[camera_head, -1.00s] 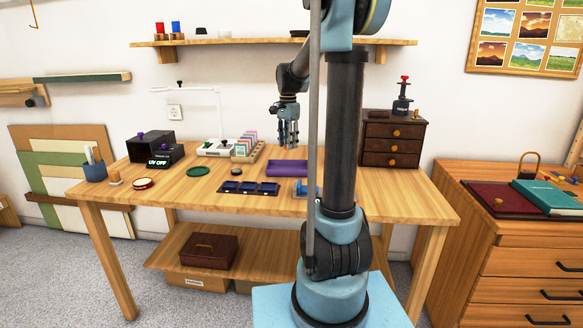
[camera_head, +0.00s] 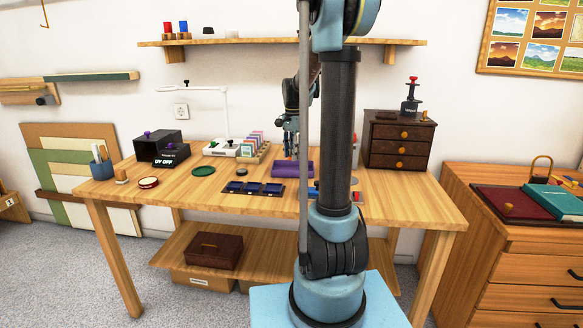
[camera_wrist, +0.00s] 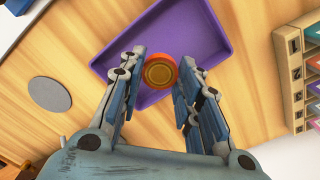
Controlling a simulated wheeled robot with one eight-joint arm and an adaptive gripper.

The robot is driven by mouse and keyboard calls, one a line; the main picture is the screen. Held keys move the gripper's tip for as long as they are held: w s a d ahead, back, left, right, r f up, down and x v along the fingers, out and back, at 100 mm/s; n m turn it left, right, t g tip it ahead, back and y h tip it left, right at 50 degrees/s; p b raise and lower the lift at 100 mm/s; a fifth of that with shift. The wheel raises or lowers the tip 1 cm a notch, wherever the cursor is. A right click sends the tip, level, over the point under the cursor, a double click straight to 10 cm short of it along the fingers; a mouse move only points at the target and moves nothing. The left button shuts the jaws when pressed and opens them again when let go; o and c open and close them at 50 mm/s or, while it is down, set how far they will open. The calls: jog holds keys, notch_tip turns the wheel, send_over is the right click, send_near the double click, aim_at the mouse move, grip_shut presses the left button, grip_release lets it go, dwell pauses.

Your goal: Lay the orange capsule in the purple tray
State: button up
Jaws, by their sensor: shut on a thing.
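The orange capsule (camera_wrist: 160,71) shows its round end between my fingertips in the wrist view. My gripper (camera_wrist: 160,78) is shut on it. The purple tray (camera_wrist: 205,35) lies beyond and beneath the capsule in the wrist view, so the capsule appears over the tray. I cannot tell whether it touches the tray floor. In the head view the purple tray (camera_head: 283,169) is on the workbench, partly behind my arm. My gripper (camera_head: 291,150) is just above it there, and the capsule cannot be made out.
A grey disc (camera_wrist: 49,94) lies beside the tray. A wooden rack of coloured cards (camera_head: 253,147) stands behind and left of the tray. A dark row of blue compartments (camera_head: 254,188) lies in front. A dark drawer cabinet (camera_head: 399,140) stands to the right.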

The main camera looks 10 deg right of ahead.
aim_at(293, 163)
jog(key=shift+f, duration=2.6)
jog(key=o, duration=1.1)
jog(key=shift+f, duration=0.1)
notch_tip(293, 163, up, 12)
jog(key=shift+r, duration=0.1)
jog(key=shift+s, duration=0.1)
